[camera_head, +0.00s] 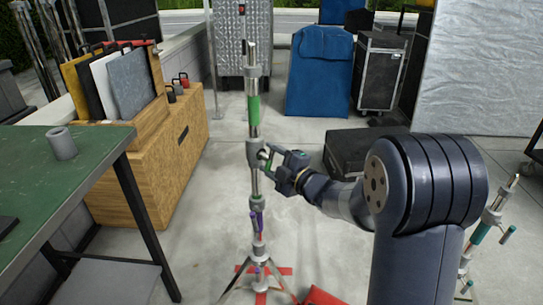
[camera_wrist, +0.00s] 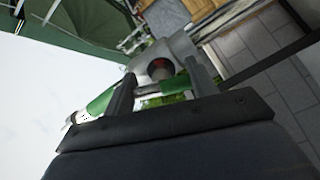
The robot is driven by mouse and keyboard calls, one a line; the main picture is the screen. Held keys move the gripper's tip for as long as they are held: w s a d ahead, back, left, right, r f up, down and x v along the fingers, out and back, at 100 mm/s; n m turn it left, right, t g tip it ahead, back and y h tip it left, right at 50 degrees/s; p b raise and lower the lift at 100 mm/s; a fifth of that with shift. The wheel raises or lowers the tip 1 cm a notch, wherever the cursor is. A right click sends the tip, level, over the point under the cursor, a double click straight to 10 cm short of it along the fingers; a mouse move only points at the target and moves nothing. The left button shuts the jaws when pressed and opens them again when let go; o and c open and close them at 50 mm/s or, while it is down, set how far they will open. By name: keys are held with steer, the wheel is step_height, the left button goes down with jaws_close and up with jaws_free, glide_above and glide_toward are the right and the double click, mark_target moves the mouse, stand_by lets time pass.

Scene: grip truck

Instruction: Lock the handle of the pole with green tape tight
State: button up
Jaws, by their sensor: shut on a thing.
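The upright metal stand pole with green tape (camera_head: 253,108) stands left of centre in the head view. A grey collar (camera_head: 255,152) sits on it below the tape. My gripper (camera_head: 269,157) reaches in from the right at the collar, shut on the small handle with green on it. In the wrist view my two fingers stand on either side of the handle (camera_wrist: 158,89), close to the grey collar (camera_wrist: 160,58). A green part (camera_wrist: 103,102) shows left of the left finger. The handle is partly hidden by the fingers, and its exact angle is hard to tell.
A green-topped table (camera_head: 60,185) and a wooden cabinet (camera_head: 165,150) stand at left. A black case (camera_head: 345,150) lies behind my arm. Another stand with teal tape (camera_head: 483,230) is at lower right. A red cross mark (camera_head: 286,271) lies under the stand's legs.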

steer(key=m+p, duration=0.2)
steer(key=m, duration=0.3)
steer(key=shift+m+p, duration=0.3)
steer(key=m+p, duration=0.1)
steer(key=m, duration=0.2)
steer(key=m+p, duration=0.1)
steer(key=m, duration=0.1)
steer(key=shift+s+a+f+m+p, duration=0.1)
steer(key=shift+s+a+m+p, duration=0.05)
steer(key=shift+m+p, duration=0.25)
steer(key=o, duration=1)
steer(key=p+v, duration=0.1)
steer(key=v, duration=0.9)
steer(key=shift+s+d, duration=0.25)
steer(key=shift+s, duration=0.05)
